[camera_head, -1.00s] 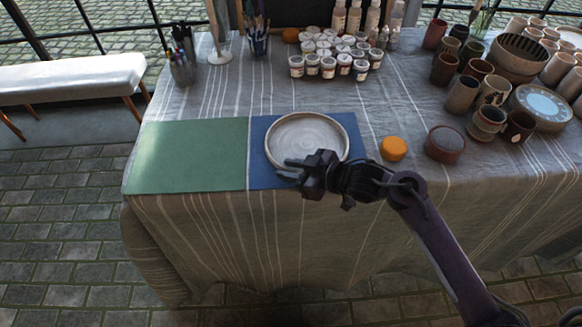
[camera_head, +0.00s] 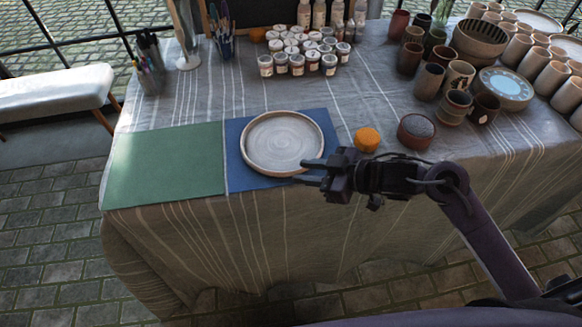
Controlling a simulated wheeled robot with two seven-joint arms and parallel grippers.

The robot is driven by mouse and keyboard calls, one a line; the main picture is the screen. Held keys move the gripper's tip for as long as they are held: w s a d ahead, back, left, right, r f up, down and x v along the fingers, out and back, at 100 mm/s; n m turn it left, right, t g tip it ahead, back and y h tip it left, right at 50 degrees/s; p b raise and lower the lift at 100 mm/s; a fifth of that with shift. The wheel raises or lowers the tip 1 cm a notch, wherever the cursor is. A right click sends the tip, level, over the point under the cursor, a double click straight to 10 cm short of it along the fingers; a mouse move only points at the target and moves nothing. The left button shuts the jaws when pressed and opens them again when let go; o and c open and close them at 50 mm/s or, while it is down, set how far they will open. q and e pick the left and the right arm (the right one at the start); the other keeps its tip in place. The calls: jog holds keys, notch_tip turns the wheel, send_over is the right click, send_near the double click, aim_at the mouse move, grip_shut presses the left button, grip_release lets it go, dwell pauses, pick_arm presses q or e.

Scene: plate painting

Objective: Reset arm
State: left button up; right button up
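My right gripper (camera_head: 306,172) is at the front right of the plate, over the blue mat's front edge in the picture. Its two fingers point left and stand apart, with nothing between them. A round pale plate (camera_head: 282,142) lies flat on the blue mat (camera_head: 235,178). The fingertips overlap the plate's lower right rim in the picture. I cannot tell how high they are above it. My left gripper is not in view.
A green mat (camera_head: 165,165) lies left of the blue one. An orange sponge (camera_head: 367,139) and a dark red bowl (camera_head: 415,131) are close behind my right gripper. Paint jars (camera_head: 297,64) stand at the back, and cups (camera_head: 427,81) and pots at the right. Floor is clear in front.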

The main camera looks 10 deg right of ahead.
jog(key=shift+s+d+r, duration=0.2)
jog(key=shift+s+d, duration=0.05)
jog(key=shift+d, duration=0.1)
dwell(0.3)
